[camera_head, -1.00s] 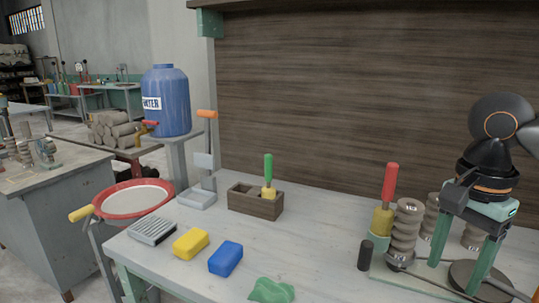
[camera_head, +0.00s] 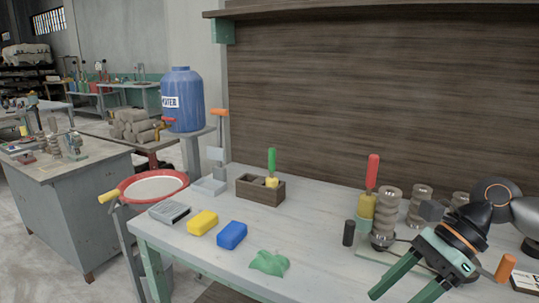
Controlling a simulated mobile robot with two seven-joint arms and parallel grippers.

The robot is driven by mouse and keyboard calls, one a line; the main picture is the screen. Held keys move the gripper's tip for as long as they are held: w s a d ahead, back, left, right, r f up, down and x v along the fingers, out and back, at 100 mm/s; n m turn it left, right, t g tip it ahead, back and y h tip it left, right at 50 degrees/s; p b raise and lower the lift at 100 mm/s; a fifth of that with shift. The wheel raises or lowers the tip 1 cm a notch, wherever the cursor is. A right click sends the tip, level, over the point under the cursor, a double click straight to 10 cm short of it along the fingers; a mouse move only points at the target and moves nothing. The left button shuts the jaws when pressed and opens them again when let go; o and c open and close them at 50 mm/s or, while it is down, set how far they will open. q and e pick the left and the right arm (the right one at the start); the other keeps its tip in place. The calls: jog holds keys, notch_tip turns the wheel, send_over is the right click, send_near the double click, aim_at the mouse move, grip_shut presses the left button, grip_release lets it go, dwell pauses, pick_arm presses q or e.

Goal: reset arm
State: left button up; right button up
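My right gripper (camera_head: 396,293) is at the lower right, with a black and orange wrist and two green fingers. The fingers point down and to the left and are spread apart, with nothing seen between them. The gripper is in front of the right part of the pale worktable (camera_head: 310,210). I cannot tell its exact height above the top. My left gripper is not in view.
A metal coil post (camera_head: 386,215), a red-handled tool (camera_head: 372,172) and a black cylinder (camera_head: 349,232) stand near my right gripper. A green lump (camera_head: 269,263), blue block (camera_head: 231,235), yellow block (camera_head: 202,222) and wooden box (camera_head: 262,194) are further left. The table's middle is clear.

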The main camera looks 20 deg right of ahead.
jog(key=w+a+f+m+t+y+p, duration=0.25)
jog(key=w+a+m+t+y, duration=0.35)
jog(key=m, duration=0.7)
jog(key=w+d+f+m+t+h+p, duration=0.3)
jog(key=f+m+t, duration=0.4)
jog(key=m, duration=0.8)
jog(key=s+f+m+h+p, duration=0.1)
jog(key=s+f+m+h, duration=0.4)
jog(key=f+m+h, duration=0.55)
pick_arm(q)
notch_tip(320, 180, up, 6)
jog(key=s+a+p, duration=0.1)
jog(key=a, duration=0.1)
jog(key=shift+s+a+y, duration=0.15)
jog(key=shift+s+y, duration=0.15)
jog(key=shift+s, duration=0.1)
pick_arm(e)
jog(key=s+a+f+m+g+y, duration=0.1)
jog(key=s+a+f+m+g, duration=0.3)
jog(key=s+a+f+m, duration=0.4)
notch_tip(320, 180, down, 3)
jog(key=shift+s+r+m+g, duration=0.15)
jog(key=shift+s+m+g, duration=0.25)
jog(key=shift+s+m, duration=0.8)
jog(key=shift+w+y, duration=0.1)
jog(key=shift+y, duration=0.15)
